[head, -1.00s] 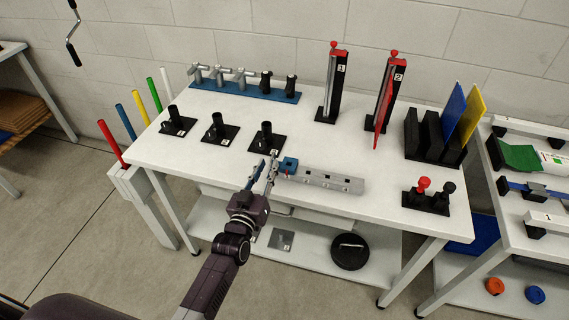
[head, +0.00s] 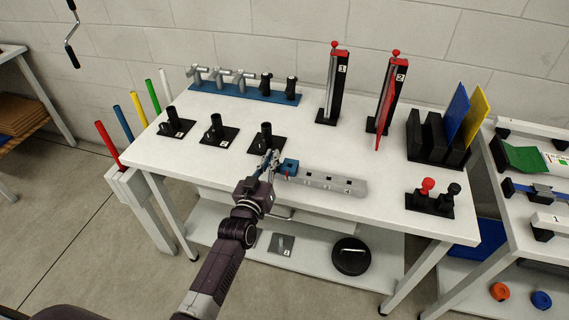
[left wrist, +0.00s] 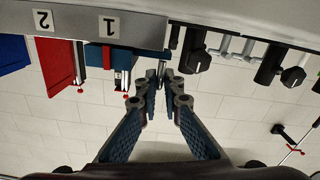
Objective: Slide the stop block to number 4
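The grey rail (head: 333,184) lies along the table's front edge, with numbered positions along its face. The blue stop block (head: 289,167) sits at the rail's left end. In the left wrist view, which is upside down, the block (left wrist: 108,56) is by the label 1 (left wrist: 109,27), and the label 2 (left wrist: 43,19) is farther left. My left gripper (head: 269,162) is just left of the block, apart from it. Its fingers (left wrist: 161,80) are open, with a narrow gap between the tips and nothing clearly held. My right gripper is out of view.
Black holders, one close by (head: 266,137), stand behind and left of my left gripper. Two red-topped towers (head: 331,90) and (head: 388,95) stand at the back. A red-and-black knob stand (head: 430,205) is at the front right.

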